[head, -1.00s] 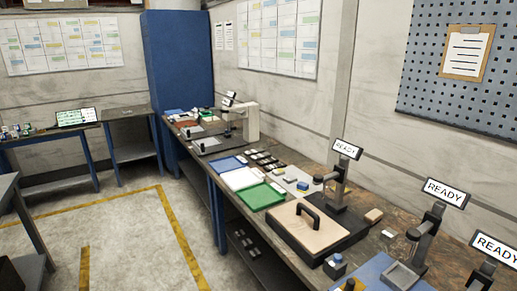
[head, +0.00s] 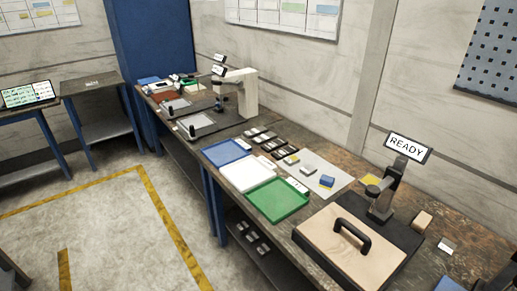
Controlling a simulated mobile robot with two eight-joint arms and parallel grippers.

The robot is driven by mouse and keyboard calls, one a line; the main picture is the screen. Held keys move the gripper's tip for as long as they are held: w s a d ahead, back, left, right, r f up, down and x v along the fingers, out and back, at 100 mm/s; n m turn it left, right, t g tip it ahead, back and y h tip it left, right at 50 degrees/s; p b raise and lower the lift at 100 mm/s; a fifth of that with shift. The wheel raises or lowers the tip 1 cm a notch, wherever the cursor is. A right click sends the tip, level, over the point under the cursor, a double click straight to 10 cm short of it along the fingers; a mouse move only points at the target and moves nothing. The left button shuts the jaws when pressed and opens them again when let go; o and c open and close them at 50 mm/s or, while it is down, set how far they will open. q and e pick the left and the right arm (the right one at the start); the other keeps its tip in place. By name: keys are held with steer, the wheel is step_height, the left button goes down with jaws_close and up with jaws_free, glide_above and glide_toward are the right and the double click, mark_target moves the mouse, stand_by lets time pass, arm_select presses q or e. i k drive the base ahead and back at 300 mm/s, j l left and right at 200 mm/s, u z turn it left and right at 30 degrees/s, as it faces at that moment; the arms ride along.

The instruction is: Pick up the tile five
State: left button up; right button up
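Several small dark and pale tiles (head: 272,145) lie in short rows on the bench behind the trays. Their markings are too small to read, so I cannot tell which one is tile five. A yellow-topped piece (head: 291,159) and a blue and yellow block (head: 327,181) lie on or beside a pale sheet (head: 315,167). A small white tile (head: 446,246) lies alone at the lower right. Neither of my grippers is in view.
Blue (head: 226,152), white (head: 247,173) and green (head: 274,200) trays line the bench's front edge. A wooden board with a black handle (head: 350,240) and a stand with a READY sign (head: 408,146) are at right. The floor at left is open.

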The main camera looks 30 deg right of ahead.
mark_target(291, 159)
steer(key=i+j+z, duration=0.1)
steer(key=i, duration=0.7)
steer(key=i+j+z, duration=0.15)
steer(key=i, duration=0.6)
steer(key=i+j+z, duration=0.2)
steer(key=i+z, duration=0.25)
steer(key=i+j+z, duration=0.3)
steer(key=i+z, duration=0.2)
steer(key=i+j+z, duration=0.3)
steer(key=j+z, duration=0.15)
steer(key=i+j+z, duration=0.25)
steer(key=j+z, duration=0.2)
steer(key=j, duration=0.15)
